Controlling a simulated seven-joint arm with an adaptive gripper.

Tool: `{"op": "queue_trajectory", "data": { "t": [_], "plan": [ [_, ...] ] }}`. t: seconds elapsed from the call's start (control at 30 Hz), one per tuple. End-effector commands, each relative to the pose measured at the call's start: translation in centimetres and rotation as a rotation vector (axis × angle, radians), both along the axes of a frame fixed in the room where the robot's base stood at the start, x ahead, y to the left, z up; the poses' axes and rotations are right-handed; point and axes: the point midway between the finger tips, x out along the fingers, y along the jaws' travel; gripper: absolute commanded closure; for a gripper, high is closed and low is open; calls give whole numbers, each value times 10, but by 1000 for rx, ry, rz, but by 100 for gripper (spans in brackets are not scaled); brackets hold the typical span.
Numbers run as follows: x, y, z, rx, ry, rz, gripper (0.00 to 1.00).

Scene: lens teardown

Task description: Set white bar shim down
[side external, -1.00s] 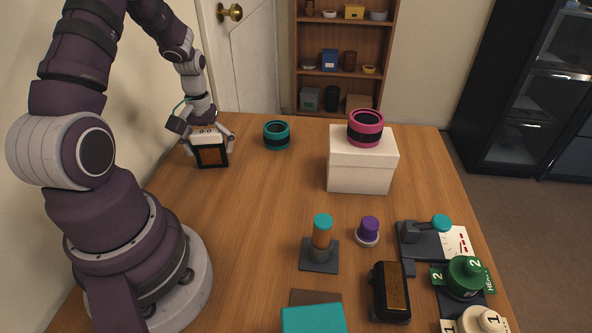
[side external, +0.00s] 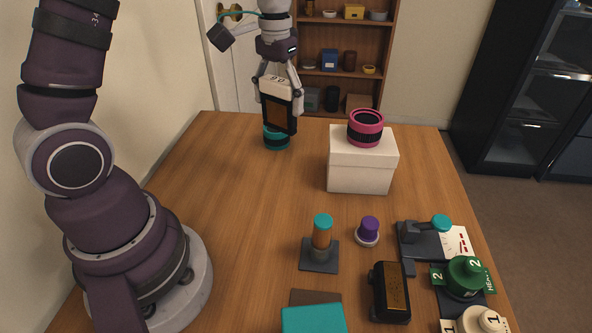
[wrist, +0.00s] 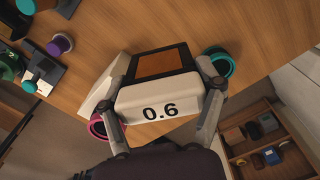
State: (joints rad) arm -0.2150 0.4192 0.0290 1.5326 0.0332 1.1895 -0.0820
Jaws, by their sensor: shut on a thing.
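The white bar shim (side external: 275,86) is a white bar marked 0.6 with a dark-framed brown panel below it. It hangs upright in the air over the back of the table. My gripper (side external: 279,91) is shut on the white bar, one finger at each end. The wrist view shows the shim (wrist: 161,104) between both fingers of my gripper (wrist: 166,92). A teal ring (side external: 277,142) stands behind and below the shim in the side view, partly hidden by it. I cannot tell how high the shim is above the table.
A white box (side external: 360,170) with a pink ring (side external: 366,128) on top stands right of the shim. A teal-topped post (side external: 322,235), purple knob (side external: 369,229), black block (side external: 389,292) and green piece (side external: 465,277) sit at front right.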

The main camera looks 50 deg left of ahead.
Motion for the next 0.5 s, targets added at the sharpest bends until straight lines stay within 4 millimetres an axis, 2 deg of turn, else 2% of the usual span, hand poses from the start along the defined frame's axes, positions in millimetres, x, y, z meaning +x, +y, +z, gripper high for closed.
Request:
{"op": "queue_trajectory", "data": {
  "t": [0.03,0.1,0.2,0.3,0.5],
  "plan": [
    [5,-20,5,1,-2,-89,69],
    [9,-42,11,0,-1,-190,69],
    [10,-60,15,1,0,-272,69],
    [10,-66,16,0,0,-298,69],
    [10,-65,16,0,0,-295,69]
  ]
}}
